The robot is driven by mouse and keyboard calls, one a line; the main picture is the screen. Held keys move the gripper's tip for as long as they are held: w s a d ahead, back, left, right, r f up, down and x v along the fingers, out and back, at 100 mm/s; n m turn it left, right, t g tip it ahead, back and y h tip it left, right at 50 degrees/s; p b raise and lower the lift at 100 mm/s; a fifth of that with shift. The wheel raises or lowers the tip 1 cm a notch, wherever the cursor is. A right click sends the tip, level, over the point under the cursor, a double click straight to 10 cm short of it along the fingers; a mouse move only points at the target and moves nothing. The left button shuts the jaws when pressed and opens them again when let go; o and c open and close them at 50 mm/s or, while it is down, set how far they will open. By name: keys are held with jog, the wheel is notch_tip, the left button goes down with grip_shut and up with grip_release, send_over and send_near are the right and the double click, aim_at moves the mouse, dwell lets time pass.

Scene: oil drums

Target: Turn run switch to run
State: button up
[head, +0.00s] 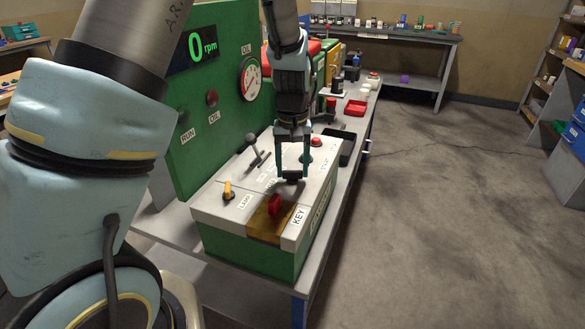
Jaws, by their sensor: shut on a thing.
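The control box (215,208) has a pale sloped top and a green front, and stands on the bench. My gripper (291,174) points down over the middle of its top. The green upright panel (220,120) behind bears a RUN lamp (183,116) that looks dark, and a display (194,45) reading 0 rpm.
Near the gripper are a red key switch (274,205), a yellow-orange LAMP switch (228,190), a grey lever (253,146) and a red button (316,142). A black tray (338,146) lies behind on the bench. The floor (440,220) to the right is clear.

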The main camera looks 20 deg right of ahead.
aim_at(293, 171)
jog(key=m+b, duration=0.1)
jog(key=m, duration=0.9)
jog(key=shift+m, duration=0.3)
dwell(0.4)
jog(key=o, duration=1.4)
jog(key=shift+r, duration=0.15)
notch_tip(293, 171, up, 11)
jog(key=shift+f+b, duration=0.2)
jog(key=shift+b, duration=0.9)
